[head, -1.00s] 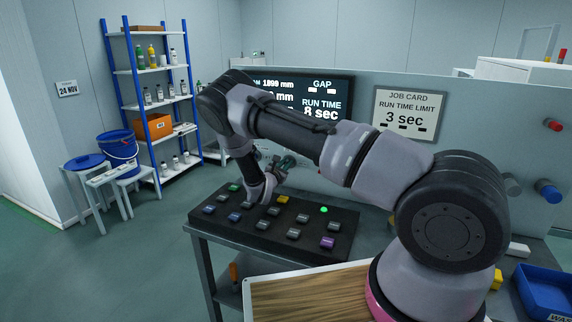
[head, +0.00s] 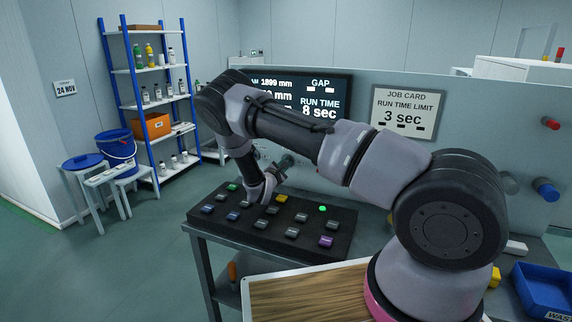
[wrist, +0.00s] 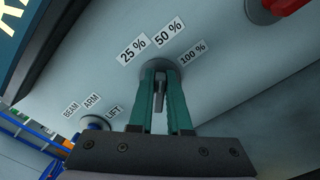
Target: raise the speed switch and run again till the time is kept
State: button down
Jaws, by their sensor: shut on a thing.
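In the wrist view my gripper (wrist: 160,88) has its teal fingers shut on the lever of the speed switch (wrist: 183,66), a round grey knob on the pale panel. Labels 25 %, 50 % and 100 % sit around it. The fingers hide much of the knob, so I cannot tell which label it points to. In the head view my gripper is small and mostly hidden at the panel behind the button console. The screen (head: 318,92) reads RUN TIME 8 sec, partly covered by my arm. The job card (head: 405,112) reads RUN TIME LIMIT 3 sec.
The black button console (head: 268,235) lies below the panel, with a green light (head: 323,208) lit. A BEAM, ARM, LIFT selector (wrist: 95,122) sits lower left of the speed switch. A red knob (wrist: 285,8) is at the upper right. A blue bin (head: 545,290) stands at right.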

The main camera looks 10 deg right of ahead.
jog(key=shift+f, duration=0.1)
jog(key=c, duration=0.9)
grip_release()
jog(key=shift+s+a, duration=0.1)
jog(key=v, duration=1)
jog(key=shift+s+a, duration=0.2)
jog(key=shift+s, duration=0.1)
